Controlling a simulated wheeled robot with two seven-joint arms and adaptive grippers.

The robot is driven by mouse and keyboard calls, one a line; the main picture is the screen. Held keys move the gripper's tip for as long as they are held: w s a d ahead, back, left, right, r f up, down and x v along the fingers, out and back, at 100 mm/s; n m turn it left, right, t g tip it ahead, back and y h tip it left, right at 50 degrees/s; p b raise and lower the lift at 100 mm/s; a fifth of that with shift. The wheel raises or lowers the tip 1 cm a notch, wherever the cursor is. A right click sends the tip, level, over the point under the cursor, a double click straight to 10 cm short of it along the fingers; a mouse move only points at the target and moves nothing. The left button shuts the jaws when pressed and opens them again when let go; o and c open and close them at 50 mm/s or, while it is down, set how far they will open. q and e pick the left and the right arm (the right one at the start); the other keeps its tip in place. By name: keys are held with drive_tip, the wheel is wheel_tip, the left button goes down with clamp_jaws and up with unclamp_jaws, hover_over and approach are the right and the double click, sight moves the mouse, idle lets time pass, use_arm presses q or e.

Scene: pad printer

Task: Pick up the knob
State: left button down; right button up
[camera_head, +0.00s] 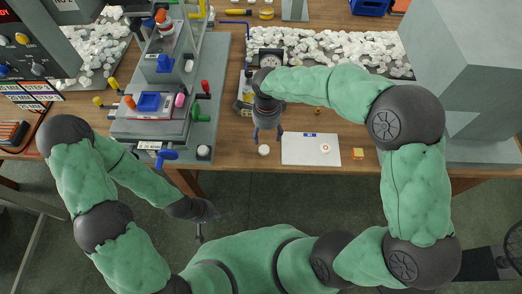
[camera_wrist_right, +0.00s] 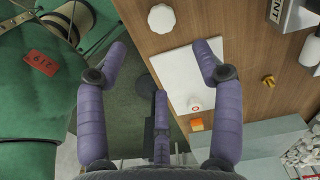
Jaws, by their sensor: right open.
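A small white round knob-like piece (camera_head: 264,150) stands on the wooden table near its front edge. It also shows at the top of the right wrist view (camera_wrist_right: 161,17), beyond the fingertips. A second white round piece with a red ring (camera_head: 325,148) lies on a white sheet (camera_head: 298,150); the right wrist view shows it too (camera_wrist_right: 195,107). I cannot tell for certain which is the knob. My right gripper (camera_head: 266,138) is open and empty, just behind the plain white piece; its purple fingers are spread in the wrist view (camera_wrist_right: 163,47). My left gripper (camera_head: 201,228) hangs below the table's front edge, its fingers unclear.
A pad printer (camera_head: 165,125) with coloured knobs stands left of my right gripper. A yellow-orange block (camera_head: 358,153) lies right of the sheet. A small brass piece (camera_wrist_right: 268,80) lies behind it. Large grey housing (camera_head: 460,70) bounds the right; white pieces fill the back.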

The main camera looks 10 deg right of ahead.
drive_tip(key=b, duration=0.2)
hover_over(265, 149)
wheel_tip(265, 149, down, 6)
drive_tip(key=shift+s+r, duration=0.1)
drive_tip(key=shift+s, duration=0.05)
drive_tip(key=f, duration=0.1)
drive_tip(key=f+b, duration=0.1)
drive_tip(key=f, duration=0.1)
drive_tip(key=f+b, duration=0.1)
drive_tip(key=f, duration=0.1)
drive_tip(key=shift+w, duration=0.25)
drive_tip(key=c, duration=0.9)
